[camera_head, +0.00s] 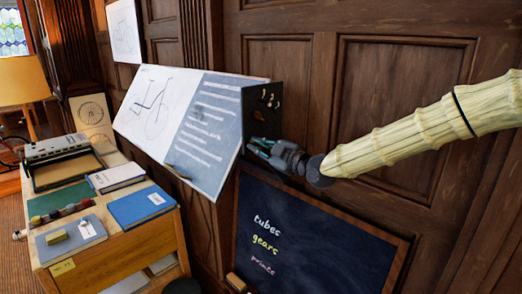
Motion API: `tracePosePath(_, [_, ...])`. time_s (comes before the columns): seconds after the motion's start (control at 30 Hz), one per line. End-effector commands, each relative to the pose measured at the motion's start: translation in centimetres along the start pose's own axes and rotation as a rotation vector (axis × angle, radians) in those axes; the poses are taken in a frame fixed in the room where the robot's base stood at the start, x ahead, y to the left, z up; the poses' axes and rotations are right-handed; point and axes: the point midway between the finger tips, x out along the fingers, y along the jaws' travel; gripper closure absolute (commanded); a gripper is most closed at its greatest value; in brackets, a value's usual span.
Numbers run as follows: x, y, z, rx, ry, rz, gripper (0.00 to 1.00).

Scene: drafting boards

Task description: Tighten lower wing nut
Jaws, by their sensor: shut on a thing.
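A tilted drafting board (185,160) with a bicycle drawing and a dark sheet of writing stands against the wall.
A wooden cabinet (140,240) with books and a machine is at left. Dark wall panelling (400,65) lies behind my pale, ribbed arm.

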Motion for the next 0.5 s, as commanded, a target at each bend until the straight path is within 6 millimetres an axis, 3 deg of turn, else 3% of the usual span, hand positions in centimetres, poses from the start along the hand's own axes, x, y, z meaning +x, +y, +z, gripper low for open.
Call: tracePosePath(0.5, [0.08, 0.07, 0.14, 0.449, 0.004, 0.007, 1.00])
